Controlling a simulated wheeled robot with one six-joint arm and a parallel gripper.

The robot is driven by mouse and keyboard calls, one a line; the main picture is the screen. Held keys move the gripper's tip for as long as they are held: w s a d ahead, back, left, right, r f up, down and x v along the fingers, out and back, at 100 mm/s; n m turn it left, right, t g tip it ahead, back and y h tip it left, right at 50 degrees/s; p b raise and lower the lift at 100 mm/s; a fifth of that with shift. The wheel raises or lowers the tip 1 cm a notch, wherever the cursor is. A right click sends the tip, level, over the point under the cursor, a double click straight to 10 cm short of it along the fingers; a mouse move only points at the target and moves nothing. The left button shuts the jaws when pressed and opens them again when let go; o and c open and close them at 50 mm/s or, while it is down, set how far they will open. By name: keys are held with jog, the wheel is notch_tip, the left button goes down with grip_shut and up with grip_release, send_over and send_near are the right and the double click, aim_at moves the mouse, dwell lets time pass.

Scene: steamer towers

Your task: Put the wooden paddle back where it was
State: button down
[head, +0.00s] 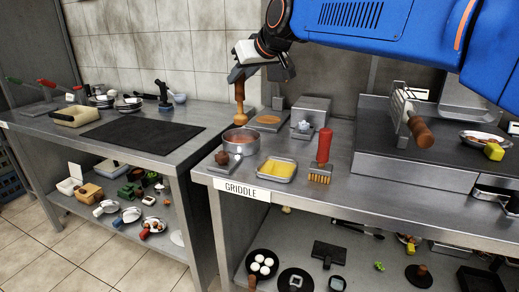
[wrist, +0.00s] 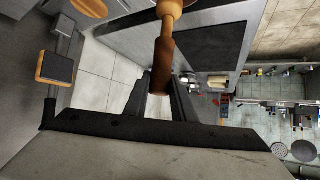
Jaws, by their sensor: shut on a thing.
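My gripper (head: 240,76) is shut on the upper handle of a wooden tool, which I take to be the wooden paddle (head: 239,99). The paddle hangs upright, with a dark brown grip and a paler lower part. Its lower end shows at the steel pot (head: 240,141) with reddish-brown contents; I cannot tell whether it is above, behind or touching the rim. In the wrist view, the paddle's brown handle (wrist: 163,62) lies between my gripper's dark fingers (wrist: 158,100), and its pale part runs off the top edge.
A tray of yellow food (head: 277,169), a red-handled brush (head: 323,150) and a small dark-lidded dish (head: 223,160) stand near the pot. A round wooden piece (head: 268,119) lies behind it. The raised griddle unit (head: 410,160) is at right. A floor gap separates the left counter (head: 150,148).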

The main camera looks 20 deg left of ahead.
dwell(0.4)
jog(key=w+d, duration=0.2)
jog(key=d, duration=0.5)
jog(key=w+d+f, duration=0.1)
jog(key=w+d, duration=0.1)
jog(key=d, duration=0.6)
jog(key=shift+w+d+f, duration=0.2)
jog(key=shift+d+f, duration=0.05)
jog(key=shift+f, duration=0.1)
jog(key=shift+f, duration=3.45)
jog(key=c, duration=1.4)
grip_release()
